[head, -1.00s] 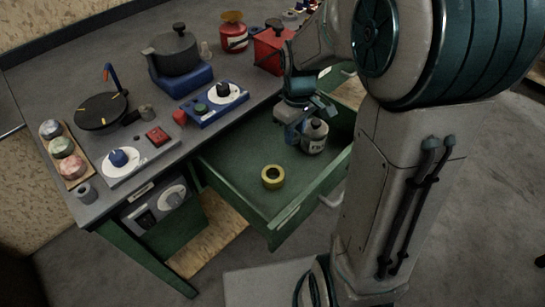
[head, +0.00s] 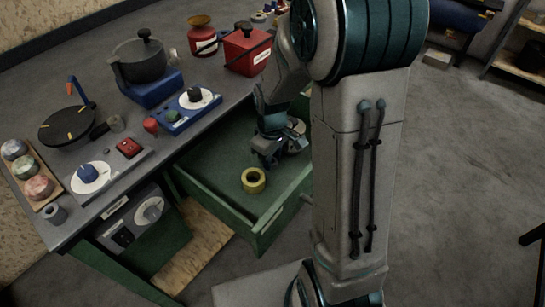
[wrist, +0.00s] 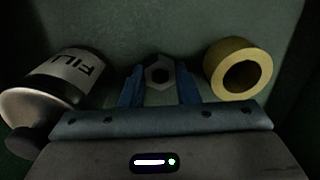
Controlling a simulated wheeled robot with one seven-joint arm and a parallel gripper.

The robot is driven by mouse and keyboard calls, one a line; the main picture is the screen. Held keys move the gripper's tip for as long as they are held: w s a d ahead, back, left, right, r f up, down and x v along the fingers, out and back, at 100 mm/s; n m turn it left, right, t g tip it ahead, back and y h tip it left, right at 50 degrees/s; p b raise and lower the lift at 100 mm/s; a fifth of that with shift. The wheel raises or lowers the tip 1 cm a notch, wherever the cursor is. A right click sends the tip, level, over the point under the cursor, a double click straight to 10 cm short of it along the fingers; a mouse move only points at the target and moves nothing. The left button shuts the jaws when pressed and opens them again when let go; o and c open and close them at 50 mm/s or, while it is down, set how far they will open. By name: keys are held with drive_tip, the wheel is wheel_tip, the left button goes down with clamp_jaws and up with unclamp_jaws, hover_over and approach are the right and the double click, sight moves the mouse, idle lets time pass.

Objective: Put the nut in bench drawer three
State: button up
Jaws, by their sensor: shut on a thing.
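The nut (wrist: 158,74), a grey hexagon with a dark hole, sits between the two blue fingers of my gripper (wrist: 160,88) in the wrist view. My gripper is shut on it. In the head view my gripper (head: 270,155) is down inside an open green bench drawer (head: 215,163); the nut is hidden there. I cannot tell whether the nut touches the drawer floor. No drawer number is readable.
A yellow tape roll (head: 253,180) lies in the drawer, right of my fingers in the wrist view (wrist: 229,51). A labelled can (wrist: 72,72) lies to their left. The bench top (head: 110,148) above holds a pot (head: 140,62), control boxes and a red box (head: 246,52).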

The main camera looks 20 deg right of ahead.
drive_tip(key=shift+f, duration=0.25)
drive_tip(key=o, duration=1)
drive_tip(key=shift+r, duration=0.1)
drive_tip(key=shift+r, duration=0.1)
wheel_tip(320, 180, up, 11)
drive_tip(key=p, duration=0.2)
drive_tip(key=shift+s+d+r+m+t, duration=0.1)
drive_tip(key=shift+s+r+m+t, duration=0.25)
drive_tip(key=shift+s+r+m, duration=1.35)
drive_tip(key=shift+s+a+m+t, duration=0.1)
drive_tip(key=shift+s+m+t, duration=0.4)
drive_tip(key=shift+s, duration=2.45)
drive_tip(key=shift+s+d+r+m+t, duration=0.15)
drive_tip(key=shift+s+r+m, duration=1)
drive_tip(key=shift+s, duration=1.2)
